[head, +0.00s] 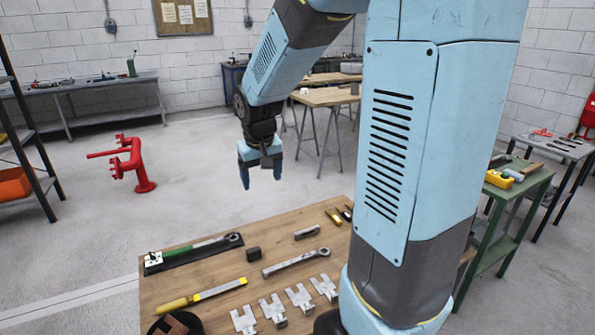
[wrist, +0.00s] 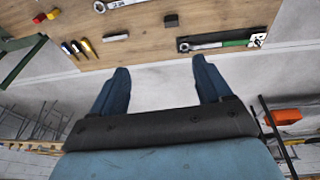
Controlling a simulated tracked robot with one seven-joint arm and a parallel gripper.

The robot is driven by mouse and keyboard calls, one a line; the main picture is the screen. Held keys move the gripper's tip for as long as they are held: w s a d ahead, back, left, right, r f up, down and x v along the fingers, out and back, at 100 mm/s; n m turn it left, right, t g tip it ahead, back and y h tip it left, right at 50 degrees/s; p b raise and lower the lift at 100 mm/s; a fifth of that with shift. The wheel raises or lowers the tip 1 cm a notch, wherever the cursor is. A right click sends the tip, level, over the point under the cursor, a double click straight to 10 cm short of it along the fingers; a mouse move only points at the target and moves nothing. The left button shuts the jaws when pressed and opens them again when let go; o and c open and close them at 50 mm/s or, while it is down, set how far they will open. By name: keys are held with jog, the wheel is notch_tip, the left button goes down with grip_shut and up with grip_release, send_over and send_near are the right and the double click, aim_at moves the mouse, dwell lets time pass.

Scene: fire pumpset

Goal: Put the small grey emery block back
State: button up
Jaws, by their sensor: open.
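A small dark grey block (head: 253,254) lies on the wooden table, between the black tray and a loose wrench; it also shows near the top of the wrist view (wrist: 171,20). A longer, lighter grey block (head: 307,232) lies to its right and farther back; it also shows in the wrist view (wrist: 115,38). I cannot tell for sure which is the emery block. My gripper (head: 262,180) is open and empty, pointing down in the air beyond the table's far edge. In the wrist view its two fingers (wrist: 161,65) are wide apart with only floor between them.
The wooden table (head: 205,276) carries a black tray (head: 158,267) with a green-handled wrench, a loose wrench (head: 295,263), a yellow-handled file (head: 200,295) and several metal pieces. A red pipe stand (head: 135,165) stands on the floor behind left. A green table (head: 518,205) is at right.

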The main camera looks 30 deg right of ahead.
jog(key=s+r+t, duration=0.1)
jog(key=s+r, duration=0.4)
jog(key=s, duration=0.5)
jog(key=s+r+t, duration=0.1)
jog(key=s+r, duration=0.4)
jog(key=s, duration=0.5)
jog(key=shift+s+a+r+t+y, duration=0.15)
jog(key=shift+s+r+t+y, duration=0.05)
jog(key=shift+r+t+y, duration=0.2)
